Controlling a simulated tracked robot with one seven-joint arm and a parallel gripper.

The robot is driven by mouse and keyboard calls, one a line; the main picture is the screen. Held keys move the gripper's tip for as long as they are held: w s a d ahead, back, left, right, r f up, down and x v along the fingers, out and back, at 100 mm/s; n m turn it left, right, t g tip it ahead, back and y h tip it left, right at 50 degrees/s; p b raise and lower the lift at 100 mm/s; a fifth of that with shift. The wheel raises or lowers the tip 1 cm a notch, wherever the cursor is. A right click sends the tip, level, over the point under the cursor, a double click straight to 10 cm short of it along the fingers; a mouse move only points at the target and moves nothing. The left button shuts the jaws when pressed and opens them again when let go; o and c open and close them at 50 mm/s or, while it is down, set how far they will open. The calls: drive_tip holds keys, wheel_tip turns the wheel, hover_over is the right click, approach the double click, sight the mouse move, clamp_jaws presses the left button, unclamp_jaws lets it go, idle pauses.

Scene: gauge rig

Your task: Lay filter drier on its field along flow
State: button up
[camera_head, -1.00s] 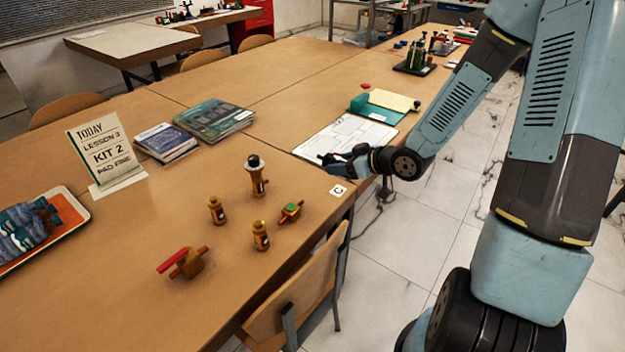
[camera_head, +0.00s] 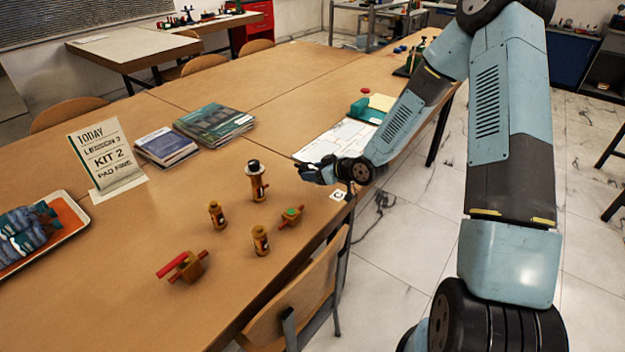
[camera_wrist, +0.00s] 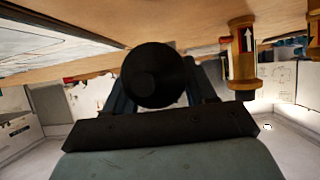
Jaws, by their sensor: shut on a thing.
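My gripper (camera_head: 316,172) is over the table's right edge, beside the printed white sheet (camera_head: 334,139), whose marked fields are too small to read. In the wrist view my gripper (camera_wrist: 160,95) is shut on a dark, round-ended cylinder (camera_wrist: 153,74), seen end on, which I take for the filter drier. Its length and any flow arrow are hidden. The sheet also shows at the upper left of the wrist view (camera_wrist: 50,38). In the head view the held thing cannot be made out clearly.

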drive_tip(key=shift+w+a+f, duration=0.15)
drive_tip(key=shift+f, duration=0.75)
drive_tip(key=shift+w+a+f, duration=0.1)
drive_tip(key=shift+w+f, duration=0.05)
drive_tip(key=shift+f, duration=0.7)
drive_tip(key=shift+f, duration=0.1)
drive_tip(key=shift+f, duration=0.1)
drive_tip(key=o, duration=1.2)
